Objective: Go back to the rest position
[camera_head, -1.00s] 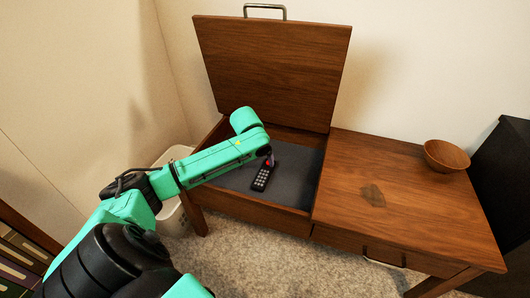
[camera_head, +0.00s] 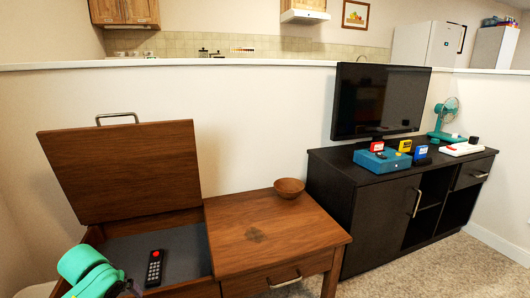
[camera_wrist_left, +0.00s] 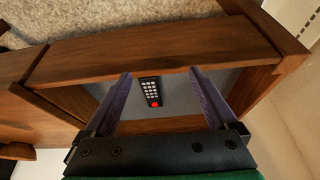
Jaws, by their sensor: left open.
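My left gripper (camera_wrist_left: 163,105) is open and empty in the left wrist view, its two fingers spread apart over the hutch's open compartment. In the head view, part of my green left arm shows at the lower left corner, and its fingers are out of the picture. A black remote with a red button (camera_head: 154,268) lies on the grey bottom of the compartment. The remote also shows between the fingers in the left wrist view (camera_wrist_left: 150,90), apart from them. The wooden hutch lid (camera_head: 122,172) stands open. My right gripper is not in view.
A wooden bowl (camera_head: 289,187) stands on the hutch top (camera_head: 270,230). To the right, a black cabinet (camera_head: 365,212) carries a television (camera_head: 378,100), a teal console (camera_head: 382,160) and a teal fan (camera_head: 447,115). Carpet (camera_head: 450,265) is clear at the lower right.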

